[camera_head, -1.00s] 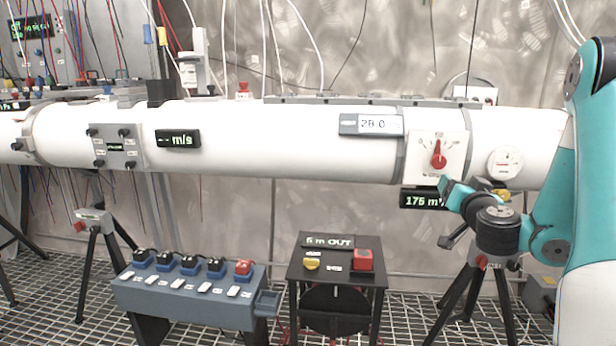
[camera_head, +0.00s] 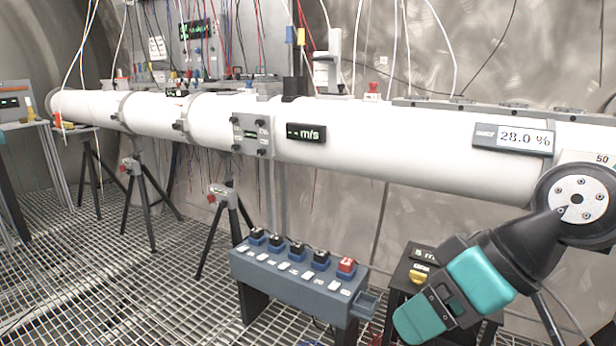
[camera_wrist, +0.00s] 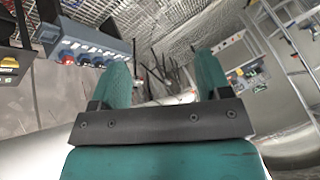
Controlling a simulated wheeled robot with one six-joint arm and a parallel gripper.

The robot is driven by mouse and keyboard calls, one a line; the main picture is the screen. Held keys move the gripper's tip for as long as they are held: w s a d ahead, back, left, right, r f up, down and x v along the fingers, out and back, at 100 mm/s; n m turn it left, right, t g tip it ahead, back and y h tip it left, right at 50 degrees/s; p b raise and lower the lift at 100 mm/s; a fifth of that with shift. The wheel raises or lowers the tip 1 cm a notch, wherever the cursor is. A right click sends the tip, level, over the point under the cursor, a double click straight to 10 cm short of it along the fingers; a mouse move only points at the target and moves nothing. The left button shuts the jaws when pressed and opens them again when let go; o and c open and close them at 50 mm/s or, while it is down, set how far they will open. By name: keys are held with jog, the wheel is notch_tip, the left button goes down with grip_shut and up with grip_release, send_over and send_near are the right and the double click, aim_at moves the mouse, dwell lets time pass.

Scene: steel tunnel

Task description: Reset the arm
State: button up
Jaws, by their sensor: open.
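My arm comes in from the right edge of the head view and angles down to the left. My gripper (camera_head: 420,320) is at its end, pointing down-left in front of the black stand (camera_head: 408,272) and just right of the blue switch box (camera_head: 300,277). In the wrist view the two teal fingers of my gripper (camera_wrist: 163,78) are spread apart with nothing between them. The gripper is open and empty. The arm's joints nearer my body are out of view.
A long white pipe (camera_head: 400,160) crosses behind the arm, carrying a 28.0 % display (camera_head: 513,137) and an m/s display (camera_head: 305,132). Black tripods (camera_head: 140,185) hold it up. Open grating floor (camera_head: 130,290) lies at the left.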

jog(key=s+g+h, duration=0.2)
jog(key=s, duration=0.4)
notch_tip(320, 180, up, 12)
jog(key=s+d+p, duration=0.1)
jog(key=p, duration=1.1)
jog(key=shift+r+h, duration=0.25)
jog(key=shift+h, duration=0.15)
dwell(2.2)
